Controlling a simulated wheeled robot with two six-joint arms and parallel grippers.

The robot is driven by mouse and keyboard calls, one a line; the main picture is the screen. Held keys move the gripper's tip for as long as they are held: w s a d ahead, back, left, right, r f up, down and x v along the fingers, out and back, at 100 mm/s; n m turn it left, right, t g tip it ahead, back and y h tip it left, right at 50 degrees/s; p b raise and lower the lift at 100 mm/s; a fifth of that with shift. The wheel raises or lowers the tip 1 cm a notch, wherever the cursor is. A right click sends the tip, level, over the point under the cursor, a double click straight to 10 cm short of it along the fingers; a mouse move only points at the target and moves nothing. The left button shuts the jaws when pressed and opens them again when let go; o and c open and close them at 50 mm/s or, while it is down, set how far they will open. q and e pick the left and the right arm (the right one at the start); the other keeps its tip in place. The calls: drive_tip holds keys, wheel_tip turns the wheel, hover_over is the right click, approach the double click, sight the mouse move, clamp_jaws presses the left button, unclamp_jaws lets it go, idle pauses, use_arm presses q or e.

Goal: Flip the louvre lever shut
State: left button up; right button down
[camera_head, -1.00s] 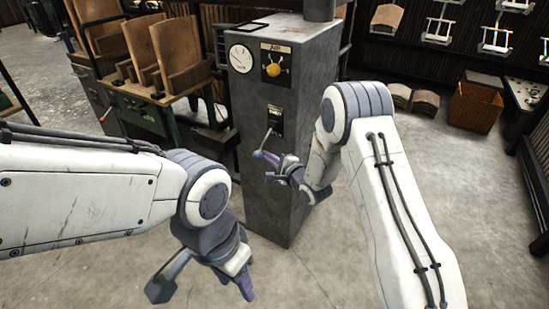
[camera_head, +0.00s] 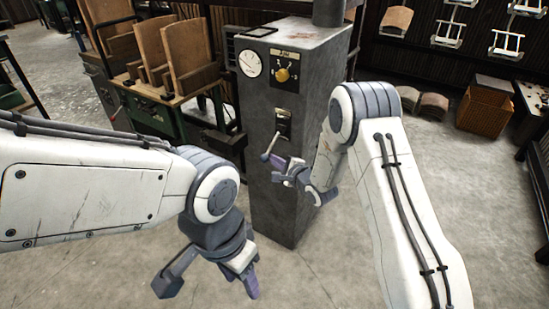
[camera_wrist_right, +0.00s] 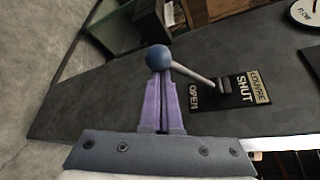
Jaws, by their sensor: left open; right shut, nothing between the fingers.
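The louvre lever (camera_head: 271,146) is a thin rod with a round knob on the front of the grey column. It also shows in the right wrist view (camera_wrist_right: 192,75), where its blue knob hangs over the OPEN side of the plate, away from SHUT. My right gripper (camera_head: 277,163) is shut and empty, close under the knob. In the right wrist view its purple fingertips (camera_wrist_right: 159,80) overlap the knob's lower edge; I cannot tell whether they touch. My left gripper (camera_head: 210,285) is open and empty, low in front of the column, away from the lever.
The grey column (camera_head: 268,205) carries a round white gauge (camera_head: 249,63) and a yellow dial (camera_head: 282,75) above the lever. A green-framed rack with wooden panels (camera_head: 192,70) stands at the left. A wicker basket (camera_head: 484,112) is far right.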

wheel_tip(320, 180, up, 10)
drive_tip(key=m+g+p, duration=0.1)
drive_tip(key=p, duration=1.1)
drive_tip(key=shift+s+a+f, duration=0.15)
drive_tip(key=shift+s+a, duration=0.15)
drive_tip(key=shift+w+r+p, duration=0.1)
drive_tip(key=shift+r+p, duration=0.1)
drive_tip(key=shift+p, duration=0.1)
wheel_tip(320, 180, down, 5)
drive_tip(key=d+b, duration=0.1)
drive_tip(key=b, duration=0.2)
drive_tip(key=s+d+r+p, duration=0.1)
drive_tip(key=s+d+r, duration=0.4)
drive_tip(key=d, duration=0.2)
drive_tip(key=shift+s, duration=0.35)
drive_tip(key=shift+r, duration=0.1)
drive_tip(key=shift+a, duration=0.1)
